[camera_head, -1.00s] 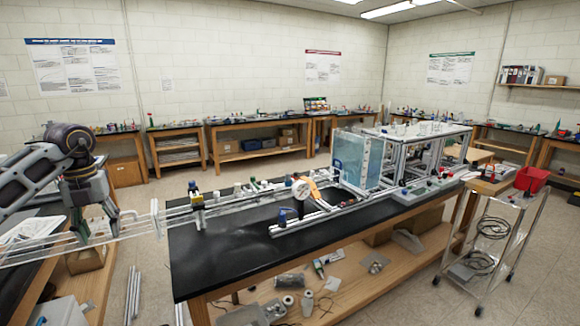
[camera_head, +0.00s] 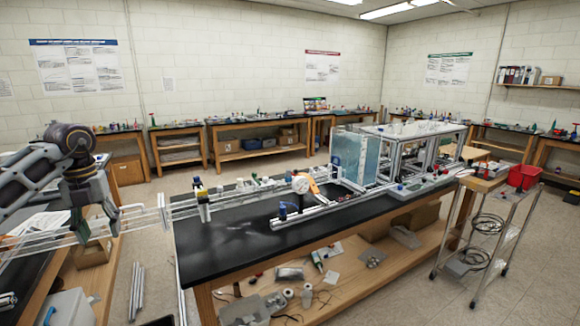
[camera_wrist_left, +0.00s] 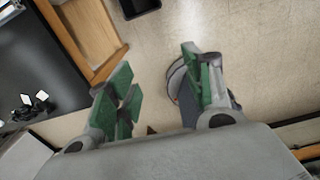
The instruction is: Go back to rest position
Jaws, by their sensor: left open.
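My left gripper (camera_head: 97,222) hangs at the left of the head view, fingers pointing down, beside and over the clear rails at the left end of the black bench. In the left wrist view its two green-padded fingers (camera_wrist_left: 155,95) are spread apart with nothing between them; bare floor shows below. My right gripper is not in either view.
The black-topped bench (camera_head: 240,245) carries the extrusion frame (camera_head: 405,150), a clear tank (camera_head: 350,157) and small parts. A wire cart (camera_head: 485,235) stands right of it. Another bench (camera_wrist_left: 35,50) is close to my left gripper. Floor is open behind the bench.

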